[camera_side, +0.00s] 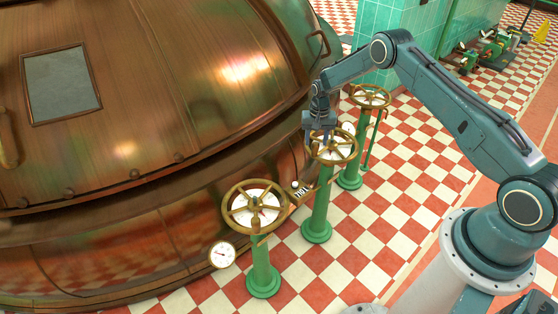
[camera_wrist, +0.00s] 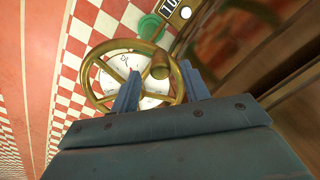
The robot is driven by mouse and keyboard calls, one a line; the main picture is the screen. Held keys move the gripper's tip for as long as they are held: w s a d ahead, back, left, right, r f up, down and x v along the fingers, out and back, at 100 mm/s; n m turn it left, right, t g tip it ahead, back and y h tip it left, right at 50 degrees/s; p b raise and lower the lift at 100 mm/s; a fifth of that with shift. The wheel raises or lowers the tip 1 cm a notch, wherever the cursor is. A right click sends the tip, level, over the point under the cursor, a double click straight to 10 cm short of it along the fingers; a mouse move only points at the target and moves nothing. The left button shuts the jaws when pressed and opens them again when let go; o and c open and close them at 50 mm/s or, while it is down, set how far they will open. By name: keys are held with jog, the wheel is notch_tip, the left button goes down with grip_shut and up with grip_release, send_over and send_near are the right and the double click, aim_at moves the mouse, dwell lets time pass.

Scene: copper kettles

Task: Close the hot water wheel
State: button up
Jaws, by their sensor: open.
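Three brass handwheels on green posts stand in a row beside the copper kettle: a front wheel (camera_side: 232,222), a middle wheel (camera_side: 350,151) and a back wheel (camera_side: 385,97). My gripper (camera_side: 320,136) points down at the left part of the middle wheel. In the wrist view my gripper (camera_wrist: 160,88) is open, its two fingers spread over the wheel rim (camera_wrist: 91,82). A brass knob (camera_wrist: 160,65) on that wheel shows between and beyond the fingers. I cannot tell whether the fingers touch it. A small dark label (camera_side: 301,192) is too small to read surely.
The large copper kettle (camera_side: 150,130) fills the left side, close to the wheels. A round gauge (camera_side: 222,255) sits low by the front wheel. The checkered floor (camera_side: 410,205) is open to the right of the posts. Green tiled pillars (camera_side: 385,30) stand behind.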

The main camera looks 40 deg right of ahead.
aim_at(316, 143)
jog(key=shift+f, duration=1.95)
jog(key=shift+c, duration=0.3)
grip_shut()
